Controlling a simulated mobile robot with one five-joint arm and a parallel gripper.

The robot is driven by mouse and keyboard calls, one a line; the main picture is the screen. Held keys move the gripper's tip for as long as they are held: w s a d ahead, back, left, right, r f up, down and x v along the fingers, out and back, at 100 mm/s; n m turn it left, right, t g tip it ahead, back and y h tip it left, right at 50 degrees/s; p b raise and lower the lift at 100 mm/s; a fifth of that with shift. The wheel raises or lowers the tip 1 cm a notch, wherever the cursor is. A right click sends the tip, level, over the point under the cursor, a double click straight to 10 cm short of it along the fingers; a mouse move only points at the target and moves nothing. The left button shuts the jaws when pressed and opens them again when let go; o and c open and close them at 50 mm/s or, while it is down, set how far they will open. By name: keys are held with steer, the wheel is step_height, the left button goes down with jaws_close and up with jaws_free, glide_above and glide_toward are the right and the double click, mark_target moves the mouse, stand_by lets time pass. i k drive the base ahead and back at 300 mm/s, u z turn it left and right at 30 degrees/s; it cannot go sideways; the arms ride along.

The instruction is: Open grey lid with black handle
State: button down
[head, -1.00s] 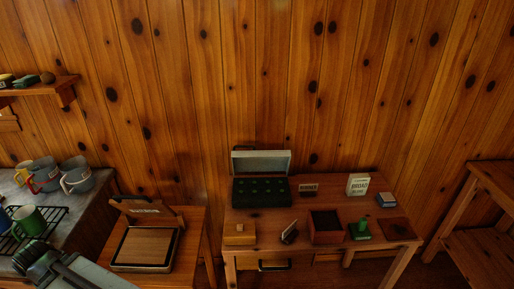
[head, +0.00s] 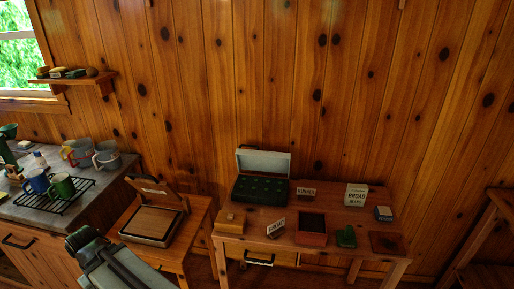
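A dark green case (head: 259,191) stands at the back left of the wooden table. Its pale grey lid (head: 265,163) is raised upright behind it, with a small dark handle at its top edge. The case's inside shows a dark face with several small green marks. My arm (head: 112,262) reaches in at the lower left, in front of the small side table and apart from the case. No gripper fingers can be made out.
The table (head: 340,212) also holds a wooden block (head: 231,222), small cards, a reddish box (head: 311,231), a green item (head: 346,237) and a white box (head: 355,195). A side table bears an open box (head: 151,224). Mugs stand on the left counter (head: 90,208). A wooden stand is at right.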

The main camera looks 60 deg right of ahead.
mark_target(258, 160)
steer(key=u, duration=0.15)
steer(key=i, duration=0.9)
steer(key=z, duration=0.1)
